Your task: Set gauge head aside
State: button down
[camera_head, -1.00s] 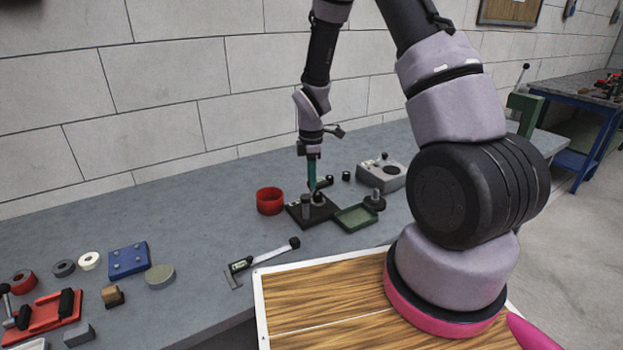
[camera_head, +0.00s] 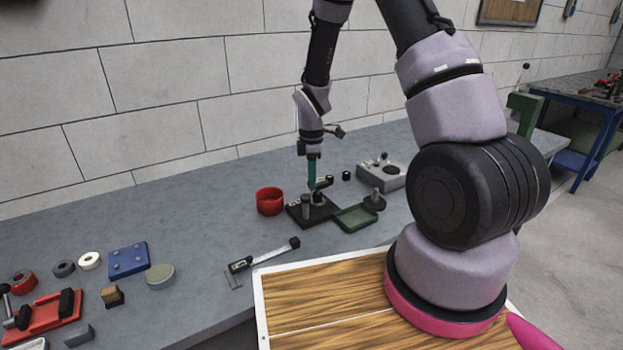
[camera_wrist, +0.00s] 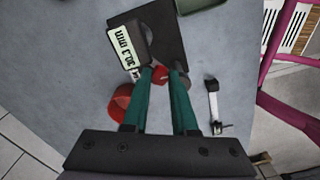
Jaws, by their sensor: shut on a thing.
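The gauge head (camera_wrist: 128,46) is a dark block with a pale digital display, seen in the wrist view at the fingertips. In the head view it is a small dark shape (camera_head: 323,183) at the gripper tip, partly hidden. My gripper (camera_wrist: 161,74) has its teal fingers shut on it, with a small red part showing between the tips. In the head view my gripper (camera_head: 312,184) points down over the black base plate (camera_head: 322,213), which carries a grey post (camera_head: 306,202). I cannot tell whether the gauge head touches the stand.
A red cup (camera_head: 270,201) stands left of the plate and a green tray (camera_head: 356,218) right of it. A grey box (camera_head: 382,174) and a dark round piece (camera_head: 375,200) are further right. A caliper-like tool (camera_head: 262,257) lies in front.

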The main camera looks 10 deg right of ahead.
jog(key=shift+s+d+m, duration=0.2)
jog(key=shift+s+m, duration=0.6)
jog(key=shift+m, duration=1.85)
jog(key=shift+s+d+m, duration=0.15)
jog(key=shift+s+m, duration=0.7)
jog(key=shift+m, duration=1.85)
jog(key=shift+s+d+m, duration=0.2)
jog(key=shift+s+m, duration=0.6)
jog(key=shift+m, duration=1.85)
jog(key=c, duration=0.7)
grip_release()
jog(key=shift+s, duration=0.1)
jog(key=shift+r, duration=0.15)
notch_tip(320, 180, up, 11)
jog(key=shift+f, duration=0.2)
